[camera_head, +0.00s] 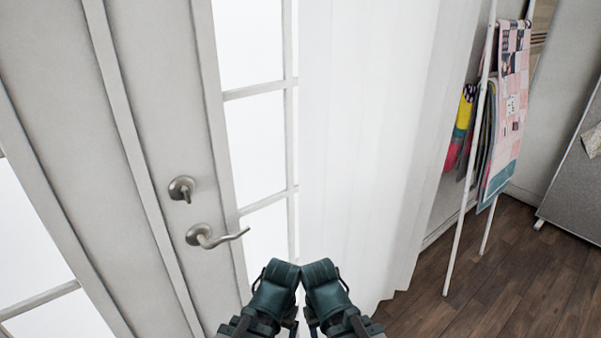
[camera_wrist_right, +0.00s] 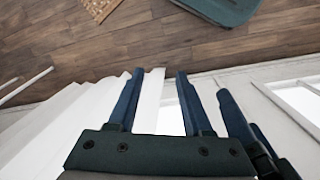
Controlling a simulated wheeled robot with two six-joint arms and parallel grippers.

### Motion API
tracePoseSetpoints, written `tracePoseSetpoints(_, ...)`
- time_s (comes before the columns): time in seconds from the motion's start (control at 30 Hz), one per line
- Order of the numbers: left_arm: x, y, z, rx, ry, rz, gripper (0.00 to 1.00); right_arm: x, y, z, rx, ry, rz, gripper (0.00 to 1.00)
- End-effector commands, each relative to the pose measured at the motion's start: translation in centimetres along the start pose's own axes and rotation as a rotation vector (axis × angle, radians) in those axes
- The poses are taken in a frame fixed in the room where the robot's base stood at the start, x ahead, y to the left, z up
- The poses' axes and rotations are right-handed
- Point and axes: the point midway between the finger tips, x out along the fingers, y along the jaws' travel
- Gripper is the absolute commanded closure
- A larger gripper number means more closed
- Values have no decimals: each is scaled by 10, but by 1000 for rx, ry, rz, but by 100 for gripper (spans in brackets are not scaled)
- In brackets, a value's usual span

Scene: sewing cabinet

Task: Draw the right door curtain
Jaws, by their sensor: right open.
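The right door curtain (camera_head: 365,130) is a white, pleated cloth hanging right of the glass door panes in the head view. It also shows in the right wrist view (camera_wrist_right: 60,115), with a strip of its edge between the fingers. My right gripper (camera_wrist_right: 160,72) is open, its two dark blue fingers on either side of that strip; contact cannot be told. A finger of what looks like my left gripper (camera_wrist_right: 224,96) shows beside it; its opening cannot be told. In the head view my two dark teal arms meet at bottom centre, before the curtain's lower left, fingertips hidden.
The white door (camera_head: 160,90) with its lever handle (camera_head: 215,236) and round lock (camera_head: 182,188) is at left. A white rack (camera_head: 468,150) with hanging quilts (camera_head: 508,110) stands right of the curtain. Wooden floor (camera_head: 500,270) is clear at lower right.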

Motion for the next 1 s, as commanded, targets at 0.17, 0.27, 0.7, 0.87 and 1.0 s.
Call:
tracePoseSetpoints(0.17,0,0,0,0,0,0,18,0,0,0,0,0,0,50)
tracePoseSetpoints(0.27,0,0,0,0,0,0,18,0,0,0,0,0,0,50)
tracePoseSetpoints(0.7,-73,-7,4,0,0,0,18,-80,-10,-21,402,-20,-325,53)
tracePoseSetpoints(0.87,-126,-12,7,0,0,0,18,-160,-10,-48,773,-94,-641,53)
tracePoseSetpoints(1.0,-171,-16,10,0,0,0,18,-240,4,-72,1069,-211,-922,53)
